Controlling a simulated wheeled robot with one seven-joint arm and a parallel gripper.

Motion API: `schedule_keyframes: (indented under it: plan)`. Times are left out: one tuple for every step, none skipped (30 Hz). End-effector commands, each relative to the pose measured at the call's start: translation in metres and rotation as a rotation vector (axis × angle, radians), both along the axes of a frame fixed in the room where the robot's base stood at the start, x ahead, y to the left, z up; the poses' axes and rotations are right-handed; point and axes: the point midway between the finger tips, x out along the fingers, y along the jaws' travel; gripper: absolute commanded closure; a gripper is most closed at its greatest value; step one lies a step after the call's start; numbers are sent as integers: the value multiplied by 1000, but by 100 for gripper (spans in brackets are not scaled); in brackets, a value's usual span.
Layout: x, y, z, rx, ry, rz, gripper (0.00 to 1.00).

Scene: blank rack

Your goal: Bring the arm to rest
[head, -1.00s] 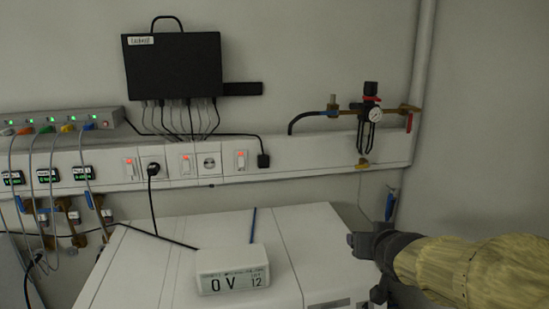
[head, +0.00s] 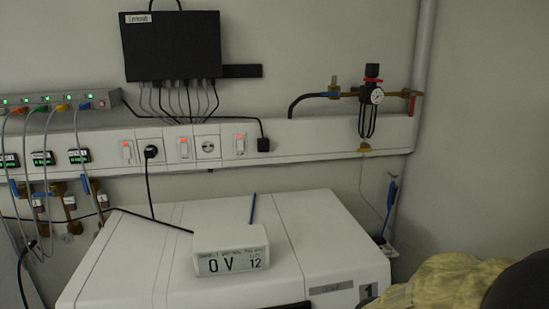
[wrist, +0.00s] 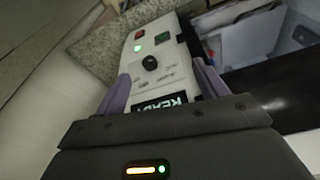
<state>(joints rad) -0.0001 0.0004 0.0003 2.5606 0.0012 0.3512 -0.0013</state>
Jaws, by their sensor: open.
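My gripper (wrist: 161,72) shows in the wrist view with its two purple-grey fingers apart and nothing held between them. Beyond the fingers is a white control panel (wrist: 150,88) with a green-lit button, a red button, a black knob and a display reading READY. I cannot tell how far the fingers are from it. In the head view only my arm's yellowish sleeve (head: 450,284) shows, at the bottom right corner. The gripper itself is outside that view.
A white machine (head: 330,240) stands below the wall, with a white display box (head: 230,250) reading 0 V on top. A wall rail (head: 330,143) carries sockets and switches. A black box (head: 172,48) hangs above it. A pressure regulator (head: 372,95) is at the right.

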Motion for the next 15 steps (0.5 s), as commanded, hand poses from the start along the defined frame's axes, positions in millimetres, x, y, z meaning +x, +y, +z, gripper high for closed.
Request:
schedule_keyframes:
  plan:
    - [0, 0, -22, 0, -1, 0, 28]
    - [0, 0, -29, 0, -1, 0, 28]
    - [0, 0, -39, 0, -1, 0, 28]
    - [0, 0, -46, 0, -1, 0, 28]
    - [0, 0, -52, 0, -1, 0, 28]
    - [0, 0, -59, 0, -2, 0, 28]
    - [0, 0, -63, 0, -2, 0, 28]
    - [0, 0, -67, 0, -2, 0, 28]
    - [0, 0, -70, 0, -2, -1, 28]
    - [0, 0, -72, 0, -2, -1, 28]
    - [0, 0, -72, 0, -2, -1, 28]
    - [1, 0, -73, 0, -2, 0, 28]
    - [1, 0, -72, 0, -2, -1, 28]
    - [1, 0, -72, 0, -2, -1, 28]
    - [1, 0, -71, 0, -2, -1, 28]
